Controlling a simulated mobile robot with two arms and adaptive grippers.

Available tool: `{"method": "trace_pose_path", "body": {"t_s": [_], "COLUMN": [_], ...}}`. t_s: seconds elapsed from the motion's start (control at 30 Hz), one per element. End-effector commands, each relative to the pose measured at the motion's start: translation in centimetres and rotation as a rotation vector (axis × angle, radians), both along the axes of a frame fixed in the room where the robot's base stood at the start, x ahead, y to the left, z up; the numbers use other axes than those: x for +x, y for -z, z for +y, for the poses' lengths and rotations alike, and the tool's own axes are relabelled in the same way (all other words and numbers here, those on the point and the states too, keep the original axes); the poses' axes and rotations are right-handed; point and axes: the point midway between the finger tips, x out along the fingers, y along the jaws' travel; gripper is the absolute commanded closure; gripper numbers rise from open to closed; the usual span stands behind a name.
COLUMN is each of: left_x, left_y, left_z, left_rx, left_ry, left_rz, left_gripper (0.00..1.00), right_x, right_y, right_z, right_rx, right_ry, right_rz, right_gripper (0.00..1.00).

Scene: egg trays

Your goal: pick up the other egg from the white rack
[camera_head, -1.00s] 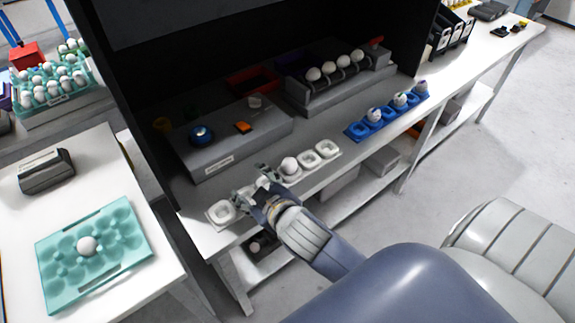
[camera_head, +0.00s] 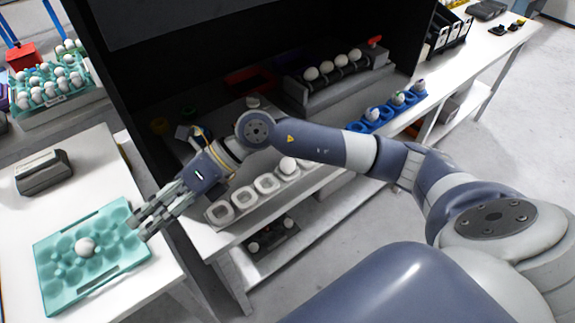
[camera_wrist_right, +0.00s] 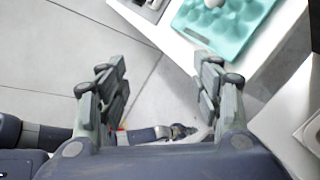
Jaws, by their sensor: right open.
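The white rack (camera_head: 232,223) lies along the front of the bench, with one white egg (camera_head: 288,164) in one of its cups. The cups to the left of that egg look empty, and my right arm hides the rack's right end. My right gripper (camera_head: 140,217) is open and empty, left of the rack at the right edge of the teal tray. My left gripper is not in view.
The teal tray (camera_head: 50,270) on the left table holds one egg (camera_head: 85,247). A blue rack (camera_head: 358,128) with several eggs stands further right on the bench. A grey holder (camera_head: 300,92) with several eggs is behind. A floor gap separates the tables.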

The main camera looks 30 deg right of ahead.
Motion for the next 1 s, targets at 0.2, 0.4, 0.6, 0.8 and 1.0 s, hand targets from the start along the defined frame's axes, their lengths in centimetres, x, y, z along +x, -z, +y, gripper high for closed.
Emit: {"method": "trace_pose_path", "body": {"t_s": [0.2,0.4,0.6,0.8,1.0], "left_x": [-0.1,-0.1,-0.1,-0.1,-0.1], "left_y": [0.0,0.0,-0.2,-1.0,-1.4], "left_z": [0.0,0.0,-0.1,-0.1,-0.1], "left_rx": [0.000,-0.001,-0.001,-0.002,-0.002], "left_ry": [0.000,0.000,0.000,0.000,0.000], "left_rz": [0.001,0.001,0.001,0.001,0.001], "left_gripper": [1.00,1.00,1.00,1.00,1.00], "right_x": [4.3,6.3,6.4,6.6,6.9], "right_y": [6.0,4.9,4.0,7.0,9.0], "right_z": [-14.7,-27.3,-31.8,-32.4,-32.6], "right_rx": [-0.680,-1.114,-1.260,-1.263,-1.261], "right_ry": [-0.015,0.080,0.129,0.128,0.128], "right_rz": [-0.081,-0.042,-0.005,0.000,-0.005], "right_gripper": [0.40,0.40,0.40,0.40,0.40]}}
